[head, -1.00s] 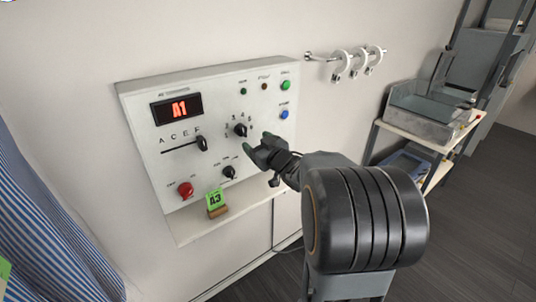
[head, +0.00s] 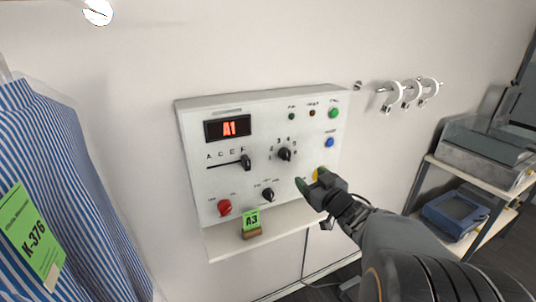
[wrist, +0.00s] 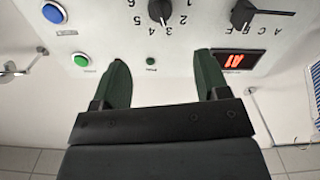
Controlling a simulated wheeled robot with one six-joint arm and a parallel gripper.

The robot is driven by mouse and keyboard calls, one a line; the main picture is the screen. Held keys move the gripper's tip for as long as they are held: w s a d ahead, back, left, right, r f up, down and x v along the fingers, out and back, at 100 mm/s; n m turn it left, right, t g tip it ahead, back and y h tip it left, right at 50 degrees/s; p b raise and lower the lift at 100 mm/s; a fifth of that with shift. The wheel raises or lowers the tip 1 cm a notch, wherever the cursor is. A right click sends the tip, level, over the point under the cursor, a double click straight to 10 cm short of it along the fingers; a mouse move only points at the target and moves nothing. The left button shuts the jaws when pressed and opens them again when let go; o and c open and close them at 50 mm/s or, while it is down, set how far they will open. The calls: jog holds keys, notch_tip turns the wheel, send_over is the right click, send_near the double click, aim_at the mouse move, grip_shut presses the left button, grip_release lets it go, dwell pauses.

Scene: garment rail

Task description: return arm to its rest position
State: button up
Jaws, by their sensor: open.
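My gripper (head: 309,183) is in front of the lower right part of a white control panel (head: 220,180) on the wall. In the wrist view its two green fingers (wrist: 163,82) are spread apart with nothing between them. The panel carries a red display (head: 228,129) reading A1, a slider (head: 245,162), a black numbered dial (head: 284,154), a smaller black knob (head: 267,194) and a red knob (head: 224,207). Green (head: 333,112) and blue (head: 329,142) buttons are at its right. A yellow spot (head: 318,173) shows beside the fingers. I cannot tell whether the fingers touch the panel.
A green A3 card (head: 251,219) stands on the ledge below the panel. A striped garment (head: 70,190) with a green K-376 tag (head: 29,237) hangs at left. White rings (head: 410,94) hang on a wall rod at right. A shelf cart (head: 480,175) holds a tray and blue box.

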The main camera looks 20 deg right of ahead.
jog(key=s+d+f+m+g+h, duration=0.6)
jog(key=f+g+h, duration=0.2)
jog(key=f, duration=0.1)
jog(key=s+a+n+g+y, duration=0.1)
jog(key=s+a+g+y, duration=0.1)
jog(key=s+a, duration=0.3)
jog(key=s+a+n+g+y, duration=0.1)
jog(key=s+a+g+y, duration=0.2)
jog(key=a, duration=1.1)
jog(key=shift+s+a+n+g+y, duration=0.3)
jog(key=shift+s+y, duration=0.1)
jog(key=shift+s, duration=0.75)
jog(key=shift+c, duration=0.4)
